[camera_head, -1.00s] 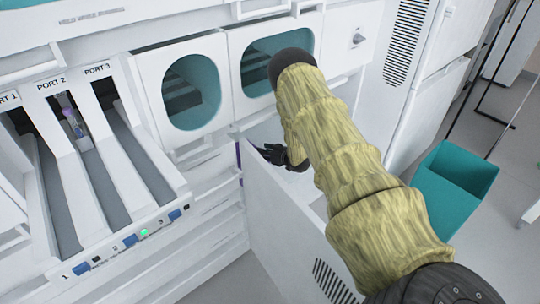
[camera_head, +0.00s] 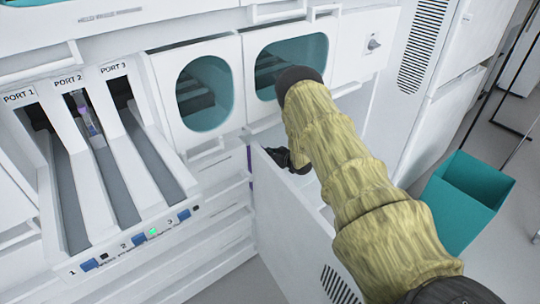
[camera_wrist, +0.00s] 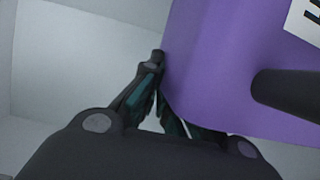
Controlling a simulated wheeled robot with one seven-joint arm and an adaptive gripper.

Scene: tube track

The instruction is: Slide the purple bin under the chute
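The purple bin (camera_wrist: 220,65) fills the upper right of the wrist view, with part of a white label at its corner. In the head view only a thin purple strip (camera_head: 250,160) shows beside an open white door. My gripper (camera_wrist: 160,85) is right at the bin. Its left finger lies along the bin's edge, and its other finger is partly hidden behind the purple wall, so its grip is unclear. In the head view my gripper (camera_head: 285,158) is low behind the door's top edge. Three sloped channels (camera_head: 105,185) are marked PORT 1 to 3.
The open white door (camera_head: 285,225) stands between my arm and the channels. A teal container (camera_head: 465,205) is at the right. Two teal-lined openings (camera_head: 205,95) are in the cabinet wall. A small purple tube (camera_head: 88,122) sits in PORT 2, and a green light glows below.

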